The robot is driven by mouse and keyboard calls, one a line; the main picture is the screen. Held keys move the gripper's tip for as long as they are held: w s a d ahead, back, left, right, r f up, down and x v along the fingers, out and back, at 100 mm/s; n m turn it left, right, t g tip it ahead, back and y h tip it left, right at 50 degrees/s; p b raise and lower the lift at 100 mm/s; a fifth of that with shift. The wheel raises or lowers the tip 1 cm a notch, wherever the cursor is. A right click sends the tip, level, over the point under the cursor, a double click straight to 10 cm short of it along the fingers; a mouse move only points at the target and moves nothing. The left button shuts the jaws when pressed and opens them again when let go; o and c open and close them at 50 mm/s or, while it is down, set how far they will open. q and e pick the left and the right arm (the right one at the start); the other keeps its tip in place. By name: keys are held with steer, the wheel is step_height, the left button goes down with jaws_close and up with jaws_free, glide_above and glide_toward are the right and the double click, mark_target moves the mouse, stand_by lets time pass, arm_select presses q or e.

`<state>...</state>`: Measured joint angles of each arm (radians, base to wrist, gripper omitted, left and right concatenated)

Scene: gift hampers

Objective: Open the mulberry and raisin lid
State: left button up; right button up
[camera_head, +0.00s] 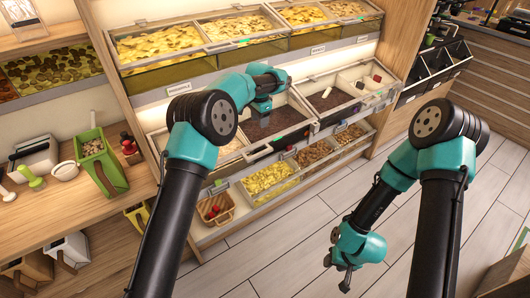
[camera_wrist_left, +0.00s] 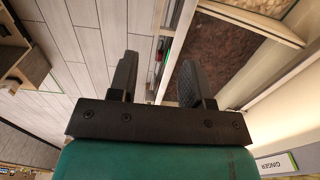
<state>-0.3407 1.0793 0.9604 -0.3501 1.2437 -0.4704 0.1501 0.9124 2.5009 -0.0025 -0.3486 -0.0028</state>
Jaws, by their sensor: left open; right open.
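Lidded bins line the middle shelf in the head view. Two hold dark contents: a left dark bin (camera_head: 272,124) and a right dark bin (camera_head: 328,97). Their labels are too small to read, so I cannot tell which is mulberry and raisin. My left gripper (camera_head: 262,105) is at the left dark bin, partly hidden by its own wrist. In the left wrist view its fingers (camera_wrist_left: 157,80) are apart, with a bin's front edge showing between them and dark contents (camera_wrist_left: 222,48) beyond the right finger. Contact is unclear. My right gripper (camera_head: 344,279) is open and empty, low above the floor.
A label reading GINGER (camera_wrist_left: 278,164) is at lower right in the wrist view. Yellow chips fill the upper bins (camera_head: 160,44); more bins (camera_head: 270,178) sit below. A counter with a green container (camera_head: 102,163) stands left. The tiled floor (camera_head: 290,245) is clear.

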mark_target(260, 153)
arm_select(q)
step_height(260, 153, down, 18)
steer(key=shift+r, duration=0.25)
stand_by(0.6)
steer(key=shift+c, duration=0.3)
jaws_close()
